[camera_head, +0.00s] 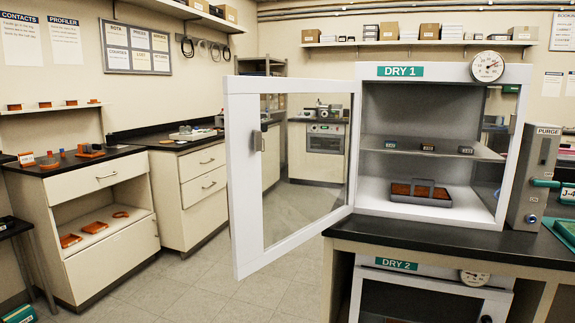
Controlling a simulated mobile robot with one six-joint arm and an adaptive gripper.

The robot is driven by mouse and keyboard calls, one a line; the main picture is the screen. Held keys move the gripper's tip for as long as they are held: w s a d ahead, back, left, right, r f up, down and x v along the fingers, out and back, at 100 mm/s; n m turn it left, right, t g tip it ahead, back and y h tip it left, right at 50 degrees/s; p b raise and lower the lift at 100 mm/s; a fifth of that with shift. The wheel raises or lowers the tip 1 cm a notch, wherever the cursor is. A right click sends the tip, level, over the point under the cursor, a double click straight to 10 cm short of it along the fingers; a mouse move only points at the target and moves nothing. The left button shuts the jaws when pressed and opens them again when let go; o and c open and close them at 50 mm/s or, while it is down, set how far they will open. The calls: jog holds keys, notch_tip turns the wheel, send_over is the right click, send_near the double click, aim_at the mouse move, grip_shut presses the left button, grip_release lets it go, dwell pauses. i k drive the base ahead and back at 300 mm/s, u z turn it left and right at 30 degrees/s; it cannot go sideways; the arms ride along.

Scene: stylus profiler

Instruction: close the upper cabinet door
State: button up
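The upper cabinet (425,72), labelled DRY 1, stands on a black counter at the right. Its white-framed glass door (240,170) is hinged on the cabinet's left side and swung wide open toward the left and front. A small handle (259,140) sits on the door's free-edge frame. Inside the cabinet, a shelf holds several small dark boxes, and a grey carrier with a brown load (420,192) rests on the floor. My gripper is not in view.
Below the counter (460,244) is a second cabinet labelled DRY 2 (397,264). A grey PURGE box (533,175) stands right of the upper cabinet. Drawer units (105,225) line the left wall. The tiled floor (210,285) left of the door is clear.

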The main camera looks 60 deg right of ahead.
aim_at(242, 95)
jog(key=i, duration=1.15)
jog(key=z, duration=3.15)
